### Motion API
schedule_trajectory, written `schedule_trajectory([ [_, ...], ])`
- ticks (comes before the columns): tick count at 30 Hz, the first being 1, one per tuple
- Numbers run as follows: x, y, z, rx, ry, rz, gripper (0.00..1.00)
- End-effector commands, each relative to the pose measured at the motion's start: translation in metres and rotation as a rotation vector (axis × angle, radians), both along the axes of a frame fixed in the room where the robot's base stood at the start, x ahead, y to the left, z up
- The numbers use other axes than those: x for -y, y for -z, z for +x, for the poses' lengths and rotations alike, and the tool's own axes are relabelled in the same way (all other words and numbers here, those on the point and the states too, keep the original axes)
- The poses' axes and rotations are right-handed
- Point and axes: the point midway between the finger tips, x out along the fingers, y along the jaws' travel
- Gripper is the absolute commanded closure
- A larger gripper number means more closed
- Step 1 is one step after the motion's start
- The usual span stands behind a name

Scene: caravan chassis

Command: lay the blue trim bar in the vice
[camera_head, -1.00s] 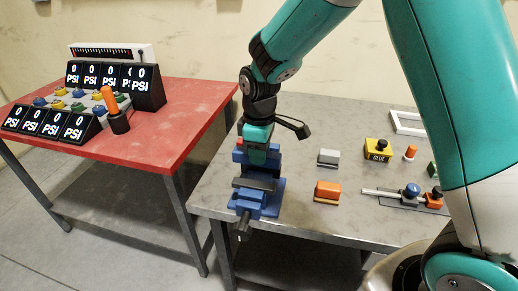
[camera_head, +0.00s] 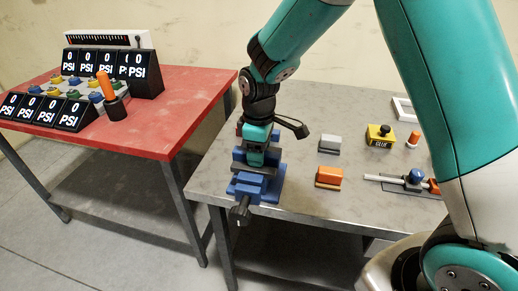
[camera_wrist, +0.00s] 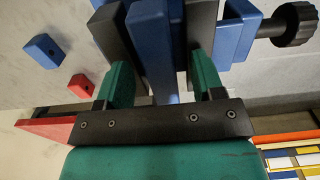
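The blue vice (camera_head: 262,188) stands at the near left corner of the grey table, its black screw handle toward me. In the wrist view its dark jaw faces (camera_wrist: 200,30) and handle (camera_wrist: 293,24) show. A blue bar-like piece (camera_wrist: 155,45), which looks like the trim bar, stands between the dark jaws. My gripper (camera_head: 255,158) is right over the vice, pointing down. In the wrist view its two teal fingers (camera_wrist: 164,80) are wide apart, one on each side of the blue piece, with visible gaps. Whether the piece rests on the vice floor is hidden.
On the grey table (camera_head: 310,180) to the right are a grey block (camera_head: 330,143), an orange block (camera_head: 328,177), a yellow glue box (camera_head: 379,136) and a white rod (camera_head: 385,179). A red table (camera_head: 185,110) with PSI displays stands left. A floor gap separates the tables.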

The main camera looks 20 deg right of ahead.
Motion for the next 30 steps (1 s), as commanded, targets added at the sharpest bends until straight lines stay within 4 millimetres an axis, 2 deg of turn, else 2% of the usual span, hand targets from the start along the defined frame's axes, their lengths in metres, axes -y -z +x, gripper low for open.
schedule_trajectory([
  [7,0.0,-0.001,0.0,0.0,0.0,0.0,0.39],
  [11,0.0,-0.011,0.001,0.003,0.0,0.0,0.39],
  [17,0.0,-0.053,0.001,0.007,0.0,0.001,0.39],
  [24,0.0,-0.116,0.001,0.006,0.0,0.002,0.39],
  [30,0.0,-0.155,0.001,0.004,0.0,0.001,0.39],
])
